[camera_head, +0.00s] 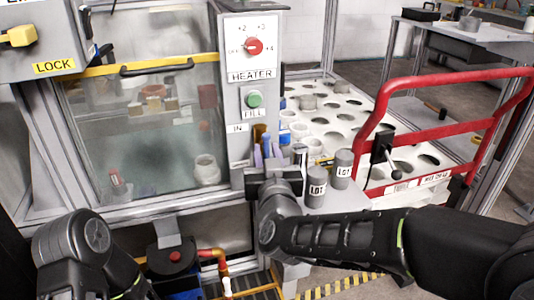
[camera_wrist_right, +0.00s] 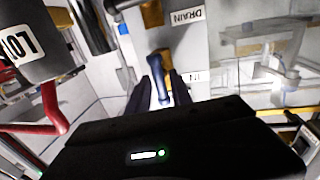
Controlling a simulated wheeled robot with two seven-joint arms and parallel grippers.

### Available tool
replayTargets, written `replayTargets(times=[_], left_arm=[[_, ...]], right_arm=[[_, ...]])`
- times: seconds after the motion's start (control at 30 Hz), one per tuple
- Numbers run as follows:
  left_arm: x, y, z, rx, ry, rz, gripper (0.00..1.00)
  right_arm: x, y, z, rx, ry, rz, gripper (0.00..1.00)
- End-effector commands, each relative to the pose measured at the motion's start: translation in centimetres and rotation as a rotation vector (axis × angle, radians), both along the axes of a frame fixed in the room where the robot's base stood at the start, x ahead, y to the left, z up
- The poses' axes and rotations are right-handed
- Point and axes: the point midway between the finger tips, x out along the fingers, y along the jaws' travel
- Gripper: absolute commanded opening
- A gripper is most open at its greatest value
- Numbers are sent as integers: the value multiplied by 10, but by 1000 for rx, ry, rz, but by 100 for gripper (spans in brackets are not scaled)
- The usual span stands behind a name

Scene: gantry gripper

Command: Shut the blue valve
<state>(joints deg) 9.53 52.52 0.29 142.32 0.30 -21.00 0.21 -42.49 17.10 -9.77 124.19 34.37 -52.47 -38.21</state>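The blue valve handle (camera_wrist_right: 161,82) shows in the right wrist view, beside the IN label on a pale panel. In the head view it is the small blue piece (camera_head: 267,145) on the side of the control column, partly hidden by my right gripper (camera_head: 266,158). In the wrist view the two dark fingers of my right gripper (camera_wrist_right: 162,90) stand either side of the handle, with a gap that looks open. Whether either finger touches the handle is not clear. My left arm shows at the lower left of the head view, but its gripper is out of frame.
The control column carries a red HEATER knob (camera_head: 253,47) and green FILL button (camera_head: 254,100). A glazed tank (camera_head: 140,120) stands to the left. Grey LOT canisters (camera_head: 316,187) stand close right of my gripper. A perforated white tray (camera_head: 335,110) and red rail (camera_head: 450,77) lie further right.

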Motion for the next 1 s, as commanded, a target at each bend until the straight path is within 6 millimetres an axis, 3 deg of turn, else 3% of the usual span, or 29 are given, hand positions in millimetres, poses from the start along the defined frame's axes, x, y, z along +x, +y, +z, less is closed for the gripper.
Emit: replayTargets(times=[0.3, 1.0], left_arm=[[0, 0, 0, 0, 0, 0, 85], [0, 0, 1, 0, 1, 0, 85]], right_arm=[[0, 0, 0, 0, 0, 0, 0], [0, 0, 0, 51, 18, 0, 0]])
